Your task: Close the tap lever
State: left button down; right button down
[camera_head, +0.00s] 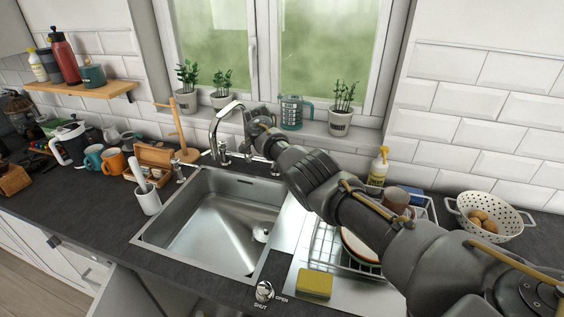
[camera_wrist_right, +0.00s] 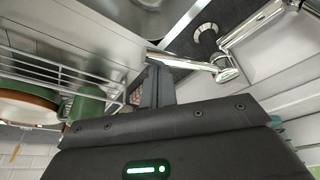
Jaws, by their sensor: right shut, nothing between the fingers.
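The chrome tap (camera_head: 214,132) stands behind the sink, its curved spout rising in front of the window. In the right wrist view the tap's chrome body (camera_wrist_right: 262,22) is at the upper right. A slim chrome bar that looks like the lever (camera_wrist_right: 190,63) runs from there towards my fingertips. My right gripper (camera_wrist_right: 158,70) is shut and empty, its tips close to the bar's end; I cannot tell whether they touch. In the head view my right arm reaches from the lower right to just right of the tap, and its fingertips are hard to make out. My left gripper is out of view.
The steel sink (camera_head: 160,228) lies before the tap. A dish rack (camera_head: 322,250) with crockery sits under my right arm, with a yellow sponge (camera_head: 314,284) in front. A knob (camera_head: 264,291) marked SHUT and OPEN is at the front edge. Potted plants line the sill.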

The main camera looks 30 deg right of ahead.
jog(key=shift+w+a, duration=0.15)
jog(key=shift+a, duration=0.35)
jog(key=shift+w, duration=0.1)
notch_tip(320, 180, up, 10)
jog(key=shift+s+d+f, duration=0.25)
jog(key=shift+d, duration=0.15)
dwell(0.6)
